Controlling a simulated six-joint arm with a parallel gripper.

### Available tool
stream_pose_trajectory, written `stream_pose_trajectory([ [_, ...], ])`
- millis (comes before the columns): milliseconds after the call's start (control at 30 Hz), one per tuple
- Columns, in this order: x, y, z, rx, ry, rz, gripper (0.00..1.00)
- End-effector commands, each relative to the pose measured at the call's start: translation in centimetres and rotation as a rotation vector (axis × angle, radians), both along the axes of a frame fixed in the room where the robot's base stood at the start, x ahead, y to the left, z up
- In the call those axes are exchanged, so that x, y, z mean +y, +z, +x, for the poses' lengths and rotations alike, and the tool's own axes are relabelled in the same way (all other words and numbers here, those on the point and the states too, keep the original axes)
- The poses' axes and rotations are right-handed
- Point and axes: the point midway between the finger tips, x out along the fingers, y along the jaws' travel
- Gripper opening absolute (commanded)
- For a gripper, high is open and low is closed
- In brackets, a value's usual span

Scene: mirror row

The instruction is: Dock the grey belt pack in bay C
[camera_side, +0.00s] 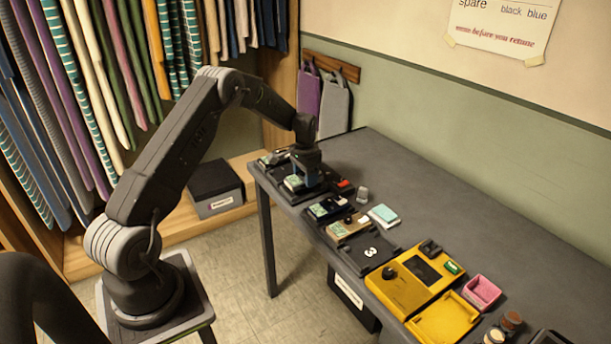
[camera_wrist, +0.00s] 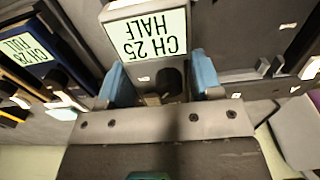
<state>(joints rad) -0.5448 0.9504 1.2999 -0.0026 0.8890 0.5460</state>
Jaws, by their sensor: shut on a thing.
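My gripper (camera_side: 306,166) is low over the far left end of the dark table in the side view. In the wrist view its two blue fingers (camera_wrist: 162,82) are shut on the grey belt pack (camera_wrist: 147,35), one on each side. The pack's pale green label reads "CH 25 HALF". The pack also shows in the side view (camera_side: 294,183), beside and partly under the fingers, at a dark dock. Whether it is seated or just above the dock, I cannot tell. No bay letter is readable, so I cannot tell which is bay C.
A dark blue pack (camera_wrist: 38,48) sits beside mine in the wrist view. In the side view, a tan pack (camera_side: 348,227), a dock plate marked 3 (camera_side: 370,252) and a yellow case (camera_side: 412,283) stand to the right. The table's back right is clear.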

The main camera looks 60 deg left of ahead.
Motion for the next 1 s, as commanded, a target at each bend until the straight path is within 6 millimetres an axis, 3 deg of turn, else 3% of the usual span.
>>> stream_pose_trajectory([
  [1000, 0.02, -0.50, 0.02, -0.001, 0.000, 0.001, 0.31],
])
